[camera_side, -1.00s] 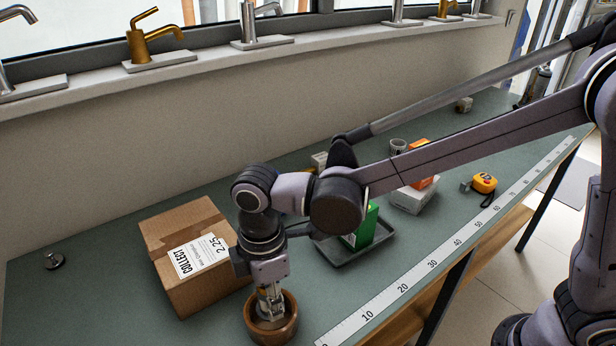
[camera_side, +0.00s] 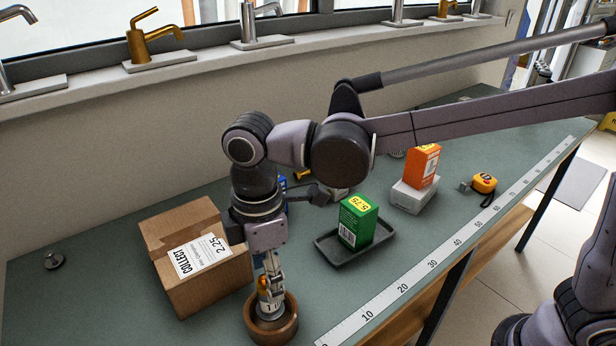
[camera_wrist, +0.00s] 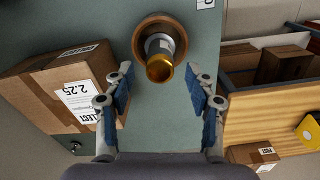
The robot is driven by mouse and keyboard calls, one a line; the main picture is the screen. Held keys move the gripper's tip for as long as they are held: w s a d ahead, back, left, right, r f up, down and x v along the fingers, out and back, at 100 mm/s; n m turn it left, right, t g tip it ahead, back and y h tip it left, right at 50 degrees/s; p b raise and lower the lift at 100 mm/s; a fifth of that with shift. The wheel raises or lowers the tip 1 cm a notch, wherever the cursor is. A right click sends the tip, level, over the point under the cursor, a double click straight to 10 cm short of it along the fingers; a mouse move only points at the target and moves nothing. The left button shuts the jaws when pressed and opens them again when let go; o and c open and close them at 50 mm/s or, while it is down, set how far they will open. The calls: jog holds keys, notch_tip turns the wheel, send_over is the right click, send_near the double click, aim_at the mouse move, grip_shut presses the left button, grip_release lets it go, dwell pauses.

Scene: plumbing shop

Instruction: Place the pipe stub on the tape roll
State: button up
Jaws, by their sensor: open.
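A short upright cylinder with a gold rim and a pale labelled side, which looks like the pipe stub (camera_wrist: 160,66), stands within the outline of a brown ring-shaped thing (camera_wrist: 141,24). The stub also shows in the side view (camera_side: 264,289), inside the ring's rim (camera_side: 284,327). The ring may be the tape roll; I cannot tell for sure, nor whether the stub's base is on it or down inside its hole. My gripper (camera_wrist: 166,85) is open, its blue-padded fingers apart on either side, close above the stub. The fingers partly cover the stub in the side view.
A cardboard box (camera_side: 210,285) with a label stands close left of the ring. A dark tray (camera_side: 343,256) holds a green box (camera_side: 357,222). A white measuring strip (camera_side: 405,286) runs along the bench's front edge. An orange box (camera_side: 423,166) stands further right.

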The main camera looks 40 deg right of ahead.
notch_tip(320, 180, up, 5)
jog(key=shift+r, duration=0.1)
jog(key=shift+d+r, duration=0.15)
jog(key=shift+d, duration=0.1)
jog(key=s+d+f+m+t, duration=0.1)
jog(key=d+f+m+t, duration=0.1)
jog(key=d+m, duration=0.3)
jog(key=s+d+f+m+t, duration=0.2)
jog(key=d+m, duration=0.3)
jog(key=d, duration=0.9)
jog(key=s+d+f+m+t, duration=0.1)
jog(key=d+m+t, duration=0.2)
jog(key=d, duration=0.7)
jog(key=m, duration=0.2)
jog(key=shift+s+d+f+m, duration=0.2)
jog(key=shift+s+f+m, duration=0.1)
jog(key=shift+f+m, duration=0.1)
